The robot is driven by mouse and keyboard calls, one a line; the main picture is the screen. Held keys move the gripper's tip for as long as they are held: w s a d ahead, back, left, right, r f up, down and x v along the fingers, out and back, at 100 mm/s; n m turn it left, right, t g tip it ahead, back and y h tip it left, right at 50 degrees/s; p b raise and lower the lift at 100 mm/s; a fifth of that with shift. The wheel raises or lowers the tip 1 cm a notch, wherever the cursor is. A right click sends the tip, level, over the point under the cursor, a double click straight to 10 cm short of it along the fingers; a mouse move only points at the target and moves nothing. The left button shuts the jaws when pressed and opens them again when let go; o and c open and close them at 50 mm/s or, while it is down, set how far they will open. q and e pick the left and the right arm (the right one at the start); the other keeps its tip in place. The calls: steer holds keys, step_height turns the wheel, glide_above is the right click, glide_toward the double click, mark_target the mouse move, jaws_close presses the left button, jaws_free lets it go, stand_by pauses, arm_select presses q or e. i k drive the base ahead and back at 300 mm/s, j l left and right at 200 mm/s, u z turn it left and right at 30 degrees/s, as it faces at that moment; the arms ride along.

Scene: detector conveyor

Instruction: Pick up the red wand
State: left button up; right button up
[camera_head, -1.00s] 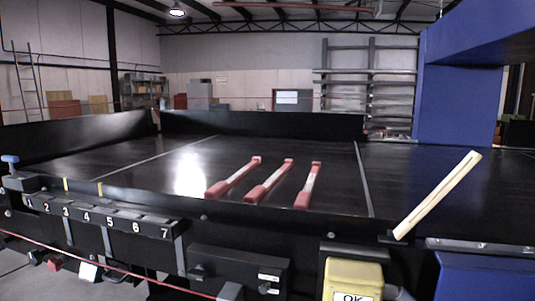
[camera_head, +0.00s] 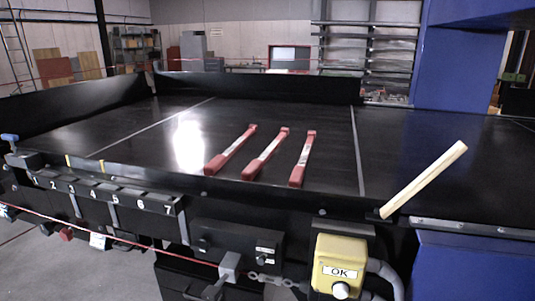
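Three red wands with pale middle sections lie side by side on the black conveyor belt: a left wand (camera_head: 231,150), a middle wand (camera_head: 265,154) and a right wand (camera_head: 303,159). They are apart from each other, and their near ends point toward the belt's front edge. Neither of my grippers is in the head view, so their openings and positions are hidden. Nothing is seen touching the wands.
A pale stick (camera_head: 425,179) juts up at a slant at the belt's front right. A yellow OK button box (camera_head: 341,265), a black control box (camera_head: 238,243) and numbered bins (camera_head: 103,196) line the front. A blue frame (camera_head: 464,65) stands right. The belt around the wands is clear.

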mark_target(252, 169)
steer(key=z, duration=1.8)
steer(key=u, duration=1.8)
steer(key=z, duration=0.25)
steer(key=i+j+z, duration=0.1)
steer(key=z, duration=0.3)
steer(key=j+z, duration=0.6)
steer(key=z, duration=0.25)
steer(key=j+z, duration=0.4)
steer(key=l, duration=0.1)
